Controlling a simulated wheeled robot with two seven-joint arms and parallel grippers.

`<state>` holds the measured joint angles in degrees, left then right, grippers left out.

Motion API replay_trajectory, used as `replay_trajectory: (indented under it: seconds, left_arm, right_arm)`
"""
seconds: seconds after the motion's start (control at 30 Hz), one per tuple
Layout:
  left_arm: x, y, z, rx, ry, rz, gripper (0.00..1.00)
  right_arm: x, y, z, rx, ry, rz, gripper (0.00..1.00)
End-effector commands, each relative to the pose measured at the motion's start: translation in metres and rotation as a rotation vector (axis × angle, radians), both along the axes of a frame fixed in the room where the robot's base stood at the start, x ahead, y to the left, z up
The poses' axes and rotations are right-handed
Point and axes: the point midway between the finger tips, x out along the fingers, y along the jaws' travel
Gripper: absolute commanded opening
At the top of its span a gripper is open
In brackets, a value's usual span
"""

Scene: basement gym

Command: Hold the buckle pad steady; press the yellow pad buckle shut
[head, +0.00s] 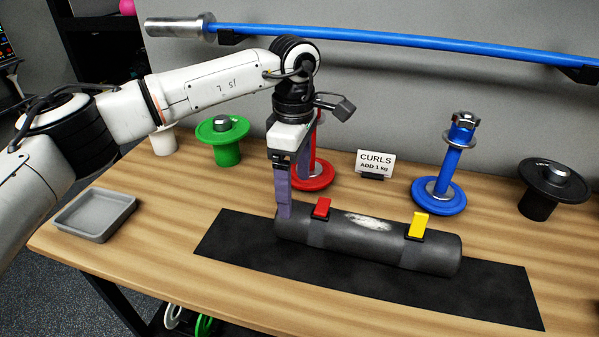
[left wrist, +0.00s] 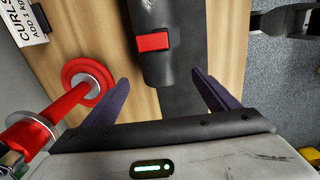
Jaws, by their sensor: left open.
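The buckle pad (head: 368,238) is a dark grey roll lying on a black mat (head: 240,250). Its yellow buckle (head: 418,225) stands up from the strap near the right end. A red buckle (head: 321,208) sits near the left end; it also shows in the left wrist view (left wrist: 153,41). My left gripper (head: 291,198) points down at the pad's left end. In the left wrist view its purple fingers (left wrist: 162,80) are spread, one to each side of the pad's end. I cannot tell whether they touch it. My right gripper is out of view.
Behind the mat stand a red weight stand (head: 313,178), a CURLS sign (head: 376,164), a blue stand (head: 440,193) and a black weight (head: 548,188). A green weight (head: 225,143) and a grey tray (head: 95,216) are at left. A blue bar (head: 400,40) runs along the wall.

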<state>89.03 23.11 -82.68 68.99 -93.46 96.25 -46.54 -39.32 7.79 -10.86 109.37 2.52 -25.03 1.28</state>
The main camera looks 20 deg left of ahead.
Motion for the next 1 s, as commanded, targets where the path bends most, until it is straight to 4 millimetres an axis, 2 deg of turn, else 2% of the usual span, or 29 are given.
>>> replay_trajectory:
  seconds: [0.27, 0.7, 1.0]
  left_arm:
    - [-0.001, 0.0, -0.024, -0.001, 0.003, 0.0, 0.81]
    - [-0.001, -0.001, -0.08, -0.002, 0.001, 0.0, 0.81]
    - [-0.001, -0.001, -0.097, -0.003, 0.001, 0.0, 0.81]
  right_arm:
    - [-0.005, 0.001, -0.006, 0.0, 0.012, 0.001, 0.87]
    - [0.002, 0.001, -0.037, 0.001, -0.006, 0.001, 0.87]
    - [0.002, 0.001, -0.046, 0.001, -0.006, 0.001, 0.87]
